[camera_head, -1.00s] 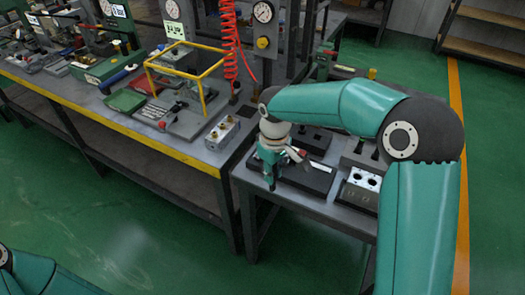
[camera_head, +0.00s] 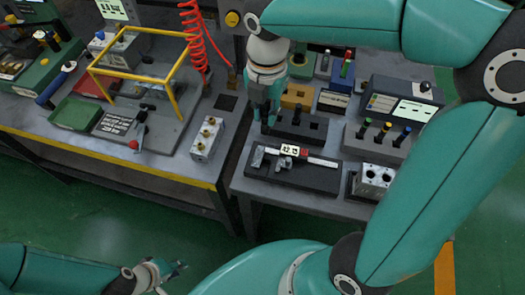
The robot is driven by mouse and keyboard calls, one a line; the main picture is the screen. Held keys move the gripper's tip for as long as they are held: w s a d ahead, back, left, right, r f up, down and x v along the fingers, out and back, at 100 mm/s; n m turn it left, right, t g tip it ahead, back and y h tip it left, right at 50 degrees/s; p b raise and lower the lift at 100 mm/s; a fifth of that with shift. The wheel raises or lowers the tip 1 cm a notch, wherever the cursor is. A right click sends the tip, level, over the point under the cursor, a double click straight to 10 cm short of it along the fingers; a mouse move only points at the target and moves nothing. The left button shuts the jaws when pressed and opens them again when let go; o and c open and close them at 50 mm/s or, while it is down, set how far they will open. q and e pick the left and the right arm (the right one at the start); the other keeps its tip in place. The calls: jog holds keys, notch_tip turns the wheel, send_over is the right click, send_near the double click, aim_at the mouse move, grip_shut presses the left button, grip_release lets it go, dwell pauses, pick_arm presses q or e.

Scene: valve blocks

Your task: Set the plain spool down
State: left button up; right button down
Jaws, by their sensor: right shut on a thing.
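My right gripper (camera_head: 268,115) is shut and points down at the left end of a black block with square recesses (camera_head: 298,128) on the right bench. What it holds is mostly hidden by the fingers; only a small dark part shows, and I cannot tell whether it touches the block. A metal valve block with two dark holes (camera_head: 374,178) stands at the right bench's front. Another metal block with brass-coloured ports (camera_head: 207,138) stands on the left bench. Dark spools with coloured tops (camera_head: 383,131) stand upright in a grey rack. My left gripper (camera_head: 170,275) is low at the left, its fingers unclear.
A dark pad (camera_head: 296,175) with a caliper lies in front of the black block. A yellow block (camera_head: 297,95) and a grey instrument box (camera_head: 400,98) stand behind. A yellow frame (camera_head: 138,72) and red coiled hose (camera_head: 193,40) are to the left. A gap separates the benches.

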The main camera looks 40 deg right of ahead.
aim_at(267, 134)
notch_tip(267, 134, down, 17)
jog(key=shift+s+d+f+b, duration=0.1)
jog(key=shift+s+f+b, duration=0.1)
jog(key=shift+b, duration=0.1)
jog(key=shift+f, duration=0.1)
jog(key=c, duration=1.1)
grip_release()
jog(key=shift+o, duration=0.2)
notch_tip(267, 134, up, 12)
jog(key=shift+r+p, duration=0.15)
jog(key=shift+p, duration=0.2)
